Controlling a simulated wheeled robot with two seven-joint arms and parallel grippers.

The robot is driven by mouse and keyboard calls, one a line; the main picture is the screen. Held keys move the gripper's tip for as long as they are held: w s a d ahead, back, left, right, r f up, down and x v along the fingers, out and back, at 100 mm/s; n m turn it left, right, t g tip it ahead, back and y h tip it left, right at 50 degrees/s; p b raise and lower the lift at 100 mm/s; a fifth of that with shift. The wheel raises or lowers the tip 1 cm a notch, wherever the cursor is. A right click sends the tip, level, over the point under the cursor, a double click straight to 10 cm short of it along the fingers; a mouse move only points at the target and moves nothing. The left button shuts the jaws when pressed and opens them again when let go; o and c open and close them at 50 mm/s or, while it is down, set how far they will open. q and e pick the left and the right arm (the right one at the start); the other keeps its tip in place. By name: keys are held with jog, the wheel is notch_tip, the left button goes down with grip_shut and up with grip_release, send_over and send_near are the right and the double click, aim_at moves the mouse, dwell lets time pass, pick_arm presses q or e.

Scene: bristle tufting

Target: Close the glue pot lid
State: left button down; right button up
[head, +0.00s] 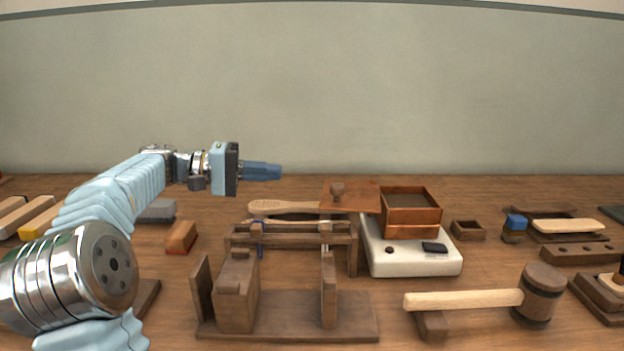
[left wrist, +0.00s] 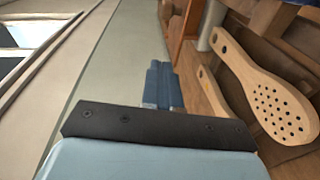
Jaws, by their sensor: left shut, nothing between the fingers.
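The glue pot (head: 411,218) is a square copper-brown box on a white base with a dark knob and a small black panel. Its top is open and its inside looks dark. My left gripper (head: 279,171) is shut and empty, in the air left of the lid and higher in the picture. Its blue fingers also show in the left wrist view (left wrist: 162,85). My right gripper is not in view.
A wooden stand (head: 290,313) with upright posts is in front of the lid. A paddle-shaped brush blank (head: 283,207) lies across behind it, and a perforated paddle shows in the left wrist view (left wrist: 275,95). A mallet (head: 480,299) lies front right. Air above the bench is clear.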

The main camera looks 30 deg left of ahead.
pick_arm(q)
jog(key=w+d+f, duration=0.1)
jog(key=w+d, duration=0.2)
jog(key=d, duration=0.5)
jog(key=shift+d+f+p, duration=0.15)
jog(key=shift+d+p, duration=0.15)
jog(key=shift+d, duration=0.1)
